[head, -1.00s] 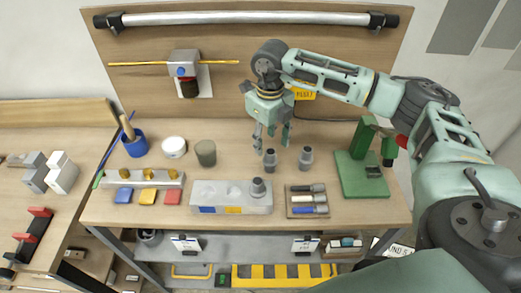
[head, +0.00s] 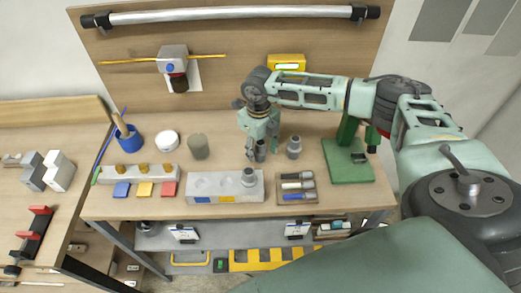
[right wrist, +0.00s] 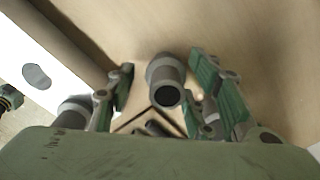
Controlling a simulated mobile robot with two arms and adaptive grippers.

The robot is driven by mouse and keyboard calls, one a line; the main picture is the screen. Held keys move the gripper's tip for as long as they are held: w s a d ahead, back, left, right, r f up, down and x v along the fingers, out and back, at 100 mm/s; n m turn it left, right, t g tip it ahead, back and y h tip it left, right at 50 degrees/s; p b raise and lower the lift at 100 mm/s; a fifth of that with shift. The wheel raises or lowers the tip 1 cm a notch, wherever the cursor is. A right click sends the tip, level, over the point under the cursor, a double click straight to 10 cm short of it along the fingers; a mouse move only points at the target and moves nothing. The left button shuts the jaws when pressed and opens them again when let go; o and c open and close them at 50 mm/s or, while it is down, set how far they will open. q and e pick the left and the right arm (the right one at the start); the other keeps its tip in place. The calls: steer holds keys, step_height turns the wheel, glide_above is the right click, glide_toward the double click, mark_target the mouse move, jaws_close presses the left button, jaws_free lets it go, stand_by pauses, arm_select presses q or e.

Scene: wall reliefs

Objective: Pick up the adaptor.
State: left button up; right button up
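Grey stepped cylindrical adaptors show in the head view. One adaptor (head: 260,151) stands on the table at the fingers of my right gripper (head: 262,147), partly hidden by them. A second adaptor (head: 293,147) stands just to its right. A third (head: 248,178) sits on the pale grey block (head: 213,187). In the right wrist view an upright adaptor (right wrist: 165,82) with a dark hole on top lies between the open fingers of my right gripper (right wrist: 163,75). A gap shows on its left and a thinner one on its right. My left gripper is not in view.
A tray of small tools (head: 298,188) lies in front of the adaptors. A green stand (head: 348,167) is on the right. A grey-green cylinder (head: 198,146), a white round container (head: 167,141) and a blue cup (head: 131,141) stand on the left. A backboard rises behind.

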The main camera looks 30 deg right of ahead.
steer(key=shift+w, duration=0.1)
steer(key=c, duration=1)
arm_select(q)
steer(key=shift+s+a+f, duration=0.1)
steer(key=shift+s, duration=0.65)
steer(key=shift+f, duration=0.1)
arm_select(e)
steer(key=shift+r, duration=0.1)
